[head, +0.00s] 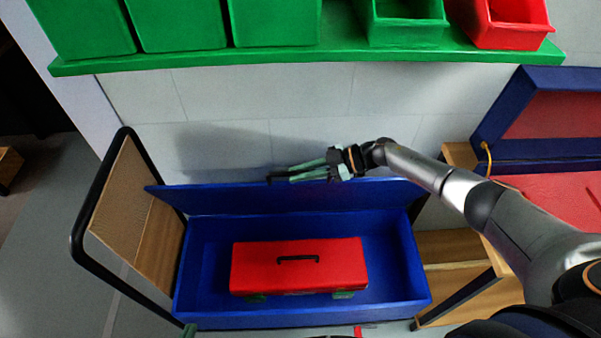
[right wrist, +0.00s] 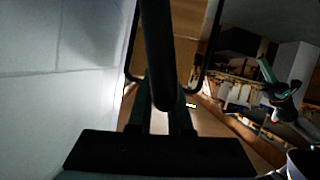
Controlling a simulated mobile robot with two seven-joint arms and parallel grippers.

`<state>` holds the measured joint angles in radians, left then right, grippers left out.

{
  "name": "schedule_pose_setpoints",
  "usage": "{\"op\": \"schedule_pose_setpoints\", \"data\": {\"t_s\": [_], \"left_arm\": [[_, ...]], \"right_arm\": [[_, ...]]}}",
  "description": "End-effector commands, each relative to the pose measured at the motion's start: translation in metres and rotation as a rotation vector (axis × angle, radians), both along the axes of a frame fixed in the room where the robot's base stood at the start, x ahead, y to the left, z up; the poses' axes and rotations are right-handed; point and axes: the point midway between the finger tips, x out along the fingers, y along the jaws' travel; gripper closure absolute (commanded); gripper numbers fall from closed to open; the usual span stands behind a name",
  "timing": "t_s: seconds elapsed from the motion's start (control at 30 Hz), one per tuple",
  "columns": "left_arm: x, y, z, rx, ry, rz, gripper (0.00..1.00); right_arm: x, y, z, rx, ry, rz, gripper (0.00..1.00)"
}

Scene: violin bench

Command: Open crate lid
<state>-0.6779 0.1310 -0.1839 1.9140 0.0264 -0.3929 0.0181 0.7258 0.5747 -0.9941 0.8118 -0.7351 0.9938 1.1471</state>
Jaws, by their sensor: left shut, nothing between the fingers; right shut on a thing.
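My right gripper (head: 290,174) is at the lid's top edge, shut on a dark bar (right wrist: 158,50), which looks like the lid's handle. The lid hides part of this grip. My left gripper (head: 188,330) shows only as a green tip at the bottom edge of the head view. It also shows, shut and empty, in the right wrist view (right wrist: 267,72).
A green shelf (head: 300,58) with green bins and a red bin runs above the pale wall. A framed cork panel (head: 130,205) stands left of the crate. An open blue case (head: 550,120) with red lining is at the right, near my right arm.

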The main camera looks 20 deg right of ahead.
Motion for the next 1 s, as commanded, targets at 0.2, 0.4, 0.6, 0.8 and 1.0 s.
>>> {"op": "schedule_pose_setpoints", "data": {"t_s": [0.2, 0.4, 0.6, 0.8, 1.0], "left_arm": [[-0.0001, 0.0001, 0.0002, 0.000, 0.000, 0.000, 1.00], [-0.0001, 0.0001, 0.0001, 0.000, 0.001, 0.000, 1.00], [-0.0003, 0.0002, 0.0001, 0.000, 0.001, 0.000, 1.00], [-0.0004, 0.0001, 0.0001, 0.000, 0.002, 0.000, 1.00], [-0.0005, 0.0001, 0.0006, 0.001, 0.002, -0.001, 1.00]], "right_arm": [[0.0008, -0.0014, -0.0013, -0.007, -0.003, -0.003, 1.00], [0.0005, -0.0014, -0.0018, -0.007, -0.001, -0.003, 1.00], [0.0001, -0.0010, -0.0013, -0.005, 0.000, -0.001, 0.60], [0.0000, -0.0005, -0.0009, -0.003, 0.001, 0.000, 0.53], [-0.0015, -0.0054, 0.0010, -0.004, 0.001, -0.001, 0.53]]}}
